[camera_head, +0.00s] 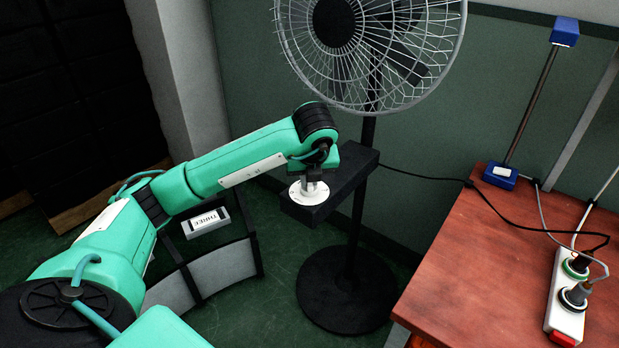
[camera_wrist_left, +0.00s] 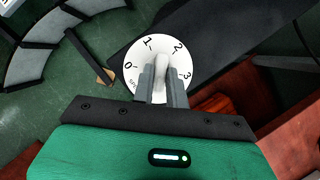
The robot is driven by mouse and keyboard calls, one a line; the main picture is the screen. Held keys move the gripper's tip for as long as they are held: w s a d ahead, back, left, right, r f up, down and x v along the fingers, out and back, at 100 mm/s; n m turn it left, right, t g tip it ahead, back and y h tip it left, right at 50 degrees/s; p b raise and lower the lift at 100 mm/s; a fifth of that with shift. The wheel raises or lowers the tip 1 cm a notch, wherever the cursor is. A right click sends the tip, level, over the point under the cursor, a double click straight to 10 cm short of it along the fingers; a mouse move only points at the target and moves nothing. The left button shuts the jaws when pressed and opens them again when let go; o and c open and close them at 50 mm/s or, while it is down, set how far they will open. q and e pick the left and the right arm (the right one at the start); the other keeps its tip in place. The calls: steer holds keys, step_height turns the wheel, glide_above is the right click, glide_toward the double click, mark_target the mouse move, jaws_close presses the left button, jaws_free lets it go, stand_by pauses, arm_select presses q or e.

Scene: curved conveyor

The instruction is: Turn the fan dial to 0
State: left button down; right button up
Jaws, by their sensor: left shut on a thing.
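The fan (camera_head: 352,52) stands at the top middle of the head view on a black pole and round base. A white round dial (camera_head: 314,195) sits on its dark control box (camera_head: 355,168). In the left wrist view the dial face (camera_wrist_left: 134,77) shows 0, 1, 2 and 3, from left to right. Its white raised knob (camera_wrist_left: 161,60) stands upright in that picture, with its upper end between 1 and 2. My left gripper (camera_head: 308,178) is over the dial, its two grey fingers shut on the knob. My right gripper is out of view.
A red-brown wooden table (camera_head: 480,260) is at the right, with a power strip (camera_head: 567,295) and cables. A curved conveyor (camera_head: 212,270) is on the floor below my left arm. A black cable runs from the fan area to the table.

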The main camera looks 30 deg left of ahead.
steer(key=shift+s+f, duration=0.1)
arm_select(q)
steer(key=c, duration=1.4)
jaws_free()
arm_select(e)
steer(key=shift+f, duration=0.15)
